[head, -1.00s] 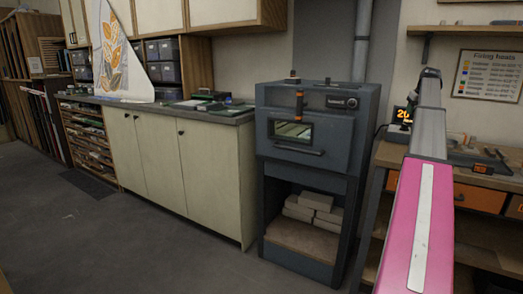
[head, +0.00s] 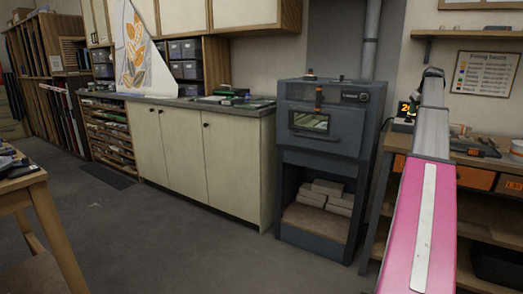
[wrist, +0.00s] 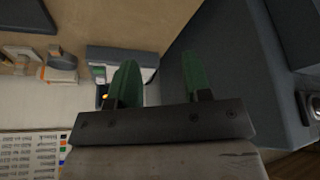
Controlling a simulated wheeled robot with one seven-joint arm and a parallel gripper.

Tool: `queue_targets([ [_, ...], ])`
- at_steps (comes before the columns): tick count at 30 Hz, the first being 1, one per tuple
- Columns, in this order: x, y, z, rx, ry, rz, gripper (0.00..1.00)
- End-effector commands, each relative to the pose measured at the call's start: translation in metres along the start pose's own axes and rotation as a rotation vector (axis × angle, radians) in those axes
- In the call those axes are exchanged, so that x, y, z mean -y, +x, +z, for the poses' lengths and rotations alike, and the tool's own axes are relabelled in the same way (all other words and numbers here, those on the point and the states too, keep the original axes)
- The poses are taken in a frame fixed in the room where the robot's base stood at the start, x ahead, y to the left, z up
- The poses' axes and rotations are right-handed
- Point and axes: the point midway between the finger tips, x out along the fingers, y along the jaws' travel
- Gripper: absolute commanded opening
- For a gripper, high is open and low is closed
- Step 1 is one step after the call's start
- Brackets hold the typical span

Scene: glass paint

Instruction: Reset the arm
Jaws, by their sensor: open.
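My gripper (wrist: 158,82) shows in the wrist view with its two green fingers spread apart and nothing between them. In the head view my pink and grey arm reaches up on the right side, and its fingers cannot be made out there. The dark blue kiln (head: 318,135) stands just left of my arm, with its door closed and a small window in it. A dark blue-grey body fills the right of the wrist view, close beside the right finger.
A wooden bench with orange drawers (head: 475,178) stands at the right. A pale cabinet (head: 180,150) with green items on its counter is left of the kiln. A wooden table (head: 22,190) stands at the left edge. The grey floor (head: 190,240) between is clear.

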Motion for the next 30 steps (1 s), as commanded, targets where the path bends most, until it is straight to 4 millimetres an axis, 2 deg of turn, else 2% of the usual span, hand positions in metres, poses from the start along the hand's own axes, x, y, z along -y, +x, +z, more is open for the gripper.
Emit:
queue_targets([
  [11, 0.041, 0.044, 0.02, 0.023, 0.005, -0.011, 0.45],
  [17, 0.079, 0.082, 0.04, 0.045, 0.009, -0.022, 0.45],
  [23, 0.139, 0.137, 0.078, 0.081, 0.013, -0.034, 0.45],
  [30, 0.246, 0.22, 0.158, 0.149, 0.018, -0.049, 0.45],
])
